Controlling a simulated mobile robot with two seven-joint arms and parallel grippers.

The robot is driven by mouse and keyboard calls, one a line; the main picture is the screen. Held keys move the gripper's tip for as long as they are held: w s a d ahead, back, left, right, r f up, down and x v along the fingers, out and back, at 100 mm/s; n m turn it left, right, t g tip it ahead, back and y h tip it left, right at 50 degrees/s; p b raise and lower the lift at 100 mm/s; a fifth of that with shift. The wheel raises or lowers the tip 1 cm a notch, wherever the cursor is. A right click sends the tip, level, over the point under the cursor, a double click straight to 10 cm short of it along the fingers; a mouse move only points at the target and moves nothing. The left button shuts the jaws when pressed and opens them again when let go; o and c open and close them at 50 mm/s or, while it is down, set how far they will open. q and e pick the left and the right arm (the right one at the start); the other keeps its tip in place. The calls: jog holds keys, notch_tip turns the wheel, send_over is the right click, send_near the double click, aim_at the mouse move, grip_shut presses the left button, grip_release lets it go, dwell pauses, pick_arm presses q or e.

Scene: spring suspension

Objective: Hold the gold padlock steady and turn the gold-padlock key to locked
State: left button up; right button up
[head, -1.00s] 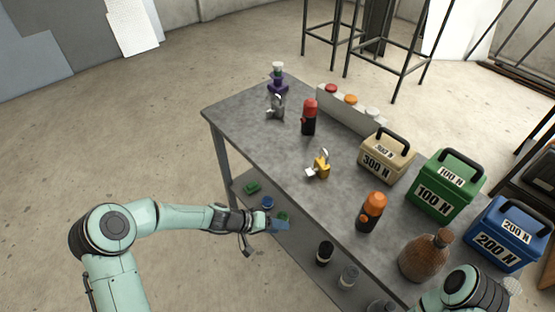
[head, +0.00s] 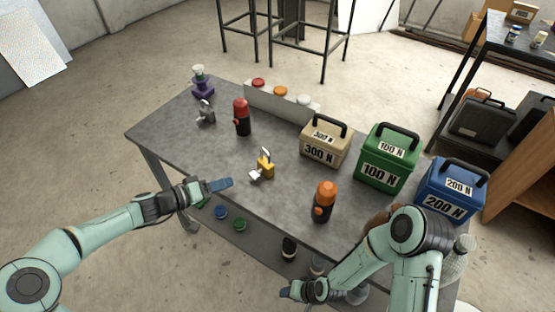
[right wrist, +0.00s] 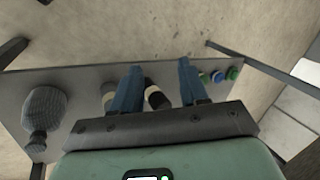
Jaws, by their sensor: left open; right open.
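The gold padlock (head: 266,165) stands on the grey table near its middle, with a silver shackle on top. A light grey key (head: 255,176) shows at its lower left side; its exact turn is too small to tell. My left gripper (head: 222,184) is open and empty, a short way left of the padlock near the table's front edge. My right gripper (head: 288,293) is low in front of the table, well below the padlock in the picture. In the right wrist view its two blue fingers (right wrist: 158,88) are spread apart with nothing gripped between them.
A silver padlock (head: 206,113) and a red-topped black device (head: 242,117) stand farther back left. An orange-topped device (head: 324,202) stands right of the gold padlock. Beige (head: 325,142), green (head: 385,157) and blue (head: 449,190) weights line the right. Bottles and caps lie on the lower shelf (head: 262,240).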

jog(key=w+a+r+n+t+y, duration=0.1)
jog(key=w+a+r+t, duration=0.1)
jog(key=w+a+r, duration=0.45)
jog(key=w+a+r+n+t+y, duration=0.1)
jog(key=w+a+r+y, duration=0.2)
jog(key=r, duration=0.6)
jog(key=w+a+r+n+t, duration=0.1)
jog(key=w+a+r+t, duration=0.1)
jog(key=w+a+r, duration=0.35)
jog(key=n+t+h, duration=0.2)
jog(key=n+t, duration=0.2)
jog(key=n, duration=0.1)
send_near(262, 149)
jog(key=f, duration=0.1)
jog(key=x, duration=1.2)
jog(key=shift+w, duration=0.5)
